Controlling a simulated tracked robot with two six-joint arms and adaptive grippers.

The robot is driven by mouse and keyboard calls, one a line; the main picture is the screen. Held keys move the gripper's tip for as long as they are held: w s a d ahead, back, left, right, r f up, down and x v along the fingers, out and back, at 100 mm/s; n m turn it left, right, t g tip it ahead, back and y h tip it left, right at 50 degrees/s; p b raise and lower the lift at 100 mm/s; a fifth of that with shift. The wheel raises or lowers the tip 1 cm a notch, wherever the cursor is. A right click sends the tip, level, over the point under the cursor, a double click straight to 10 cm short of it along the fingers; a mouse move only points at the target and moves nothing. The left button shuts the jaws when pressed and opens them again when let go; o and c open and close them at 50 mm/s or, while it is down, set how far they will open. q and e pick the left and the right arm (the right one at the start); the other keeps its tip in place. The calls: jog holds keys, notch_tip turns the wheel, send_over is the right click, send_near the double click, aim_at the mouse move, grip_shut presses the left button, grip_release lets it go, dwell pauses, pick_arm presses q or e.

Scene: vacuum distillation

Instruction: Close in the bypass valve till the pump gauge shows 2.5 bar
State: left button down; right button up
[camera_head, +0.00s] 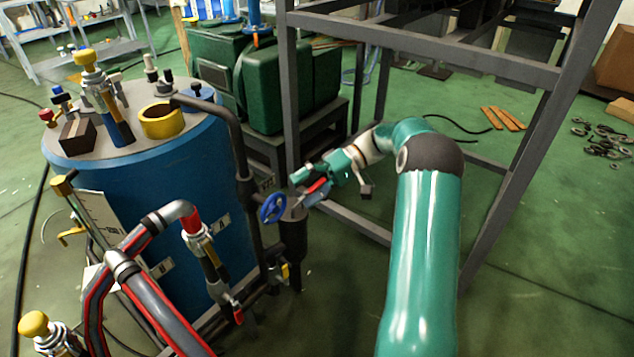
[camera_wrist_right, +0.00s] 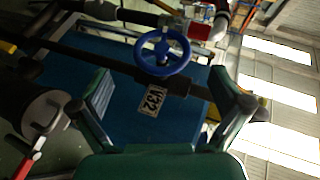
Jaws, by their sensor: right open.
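A valve with a blue handwheel (camera_head: 271,208) sits on the dark pipework beside the blue tank. The same blue handwheel (camera_wrist_right: 162,53) shows in the right wrist view, with a tag (camera_wrist_right: 152,102) that seems to read V32. I cannot tell whether it is the bypass valve. My right gripper (camera_head: 303,187) is open, just right of the handwheel in the head view. In the wrist view the wheel lies beyond and between the fingers of this gripper (camera_wrist_right: 163,92), apparently apart from them. No pump gauge can be made out. My left gripper is not in view.
The blue tank (camera_head: 170,200) carries fittings on its lid. A pipe with a red-handled valve (camera_head: 212,265) stands in front of it. A grey steel frame (camera_head: 430,50) rises behind my right arm. Green canisters (camera_head: 275,85) stand behind.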

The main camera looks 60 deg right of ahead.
jog(key=shift+v, duration=2.15)
jog(key=shift+f, duration=0.15)
